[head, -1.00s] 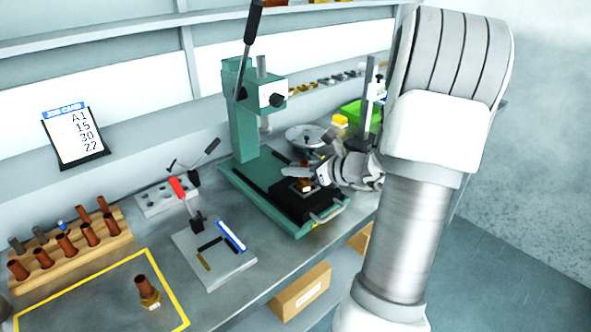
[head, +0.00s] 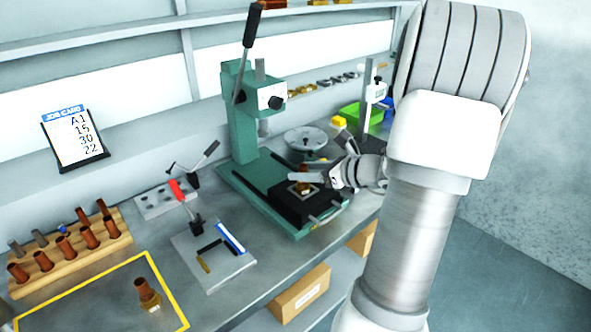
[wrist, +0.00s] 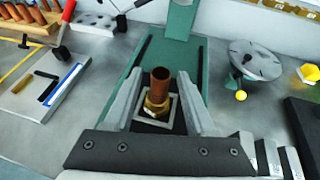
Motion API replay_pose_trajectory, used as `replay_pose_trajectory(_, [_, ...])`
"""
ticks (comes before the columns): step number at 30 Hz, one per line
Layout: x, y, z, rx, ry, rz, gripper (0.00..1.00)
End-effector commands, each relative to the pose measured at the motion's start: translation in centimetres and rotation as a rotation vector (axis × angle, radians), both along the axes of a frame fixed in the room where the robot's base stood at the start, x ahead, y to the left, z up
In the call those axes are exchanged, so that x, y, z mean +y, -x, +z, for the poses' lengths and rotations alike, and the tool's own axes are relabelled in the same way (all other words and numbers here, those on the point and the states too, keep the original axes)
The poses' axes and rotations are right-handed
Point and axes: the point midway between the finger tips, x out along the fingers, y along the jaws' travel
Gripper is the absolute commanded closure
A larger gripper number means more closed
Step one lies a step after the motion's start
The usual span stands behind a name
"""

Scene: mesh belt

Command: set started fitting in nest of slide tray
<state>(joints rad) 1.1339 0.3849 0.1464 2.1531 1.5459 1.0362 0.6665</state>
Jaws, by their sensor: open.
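The started fitting (wrist: 158,92), a copper tube in a brass hex body, stands roughly upright inside the square pale frame of the nest (wrist: 174,112). It also shows small in the head view (head: 304,186). The nest is on the dark slide tray (head: 290,208) at the foot of the green press (head: 243,135). My gripper (wrist: 161,76) is open, one finger on each side of the fitting, with gaps showing between fingers and tube. In the head view my gripper (head: 316,163) partly hides the fitting. The lower brass part is partly hidden in the nest.
A second copper-and-brass fitting (head: 148,294) stands in the yellow-outlined area at front left. A wooden rack (head: 70,250) of copper tubes and a fixture plate (head: 214,258) with a red-handled clamp are left of the press. A round grey dish (head: 306,140) stands behind the tray.

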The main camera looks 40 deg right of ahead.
Motion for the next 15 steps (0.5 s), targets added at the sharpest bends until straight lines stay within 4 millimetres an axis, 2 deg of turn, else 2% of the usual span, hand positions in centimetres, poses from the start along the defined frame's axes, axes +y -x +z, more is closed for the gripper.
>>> replay_pose_trajectory(3, [-0.8,2.5,1.3,-0.001,0.002,-0.003,0.44])
replay_pose_trajectory(9, [-1.7,5.8,2.6,0.001,0.001,-0.003,0.44])
replay_pose_trajectory(15, [-2.1,7.4,3.2,0.000,0.000,0.000,0.44])
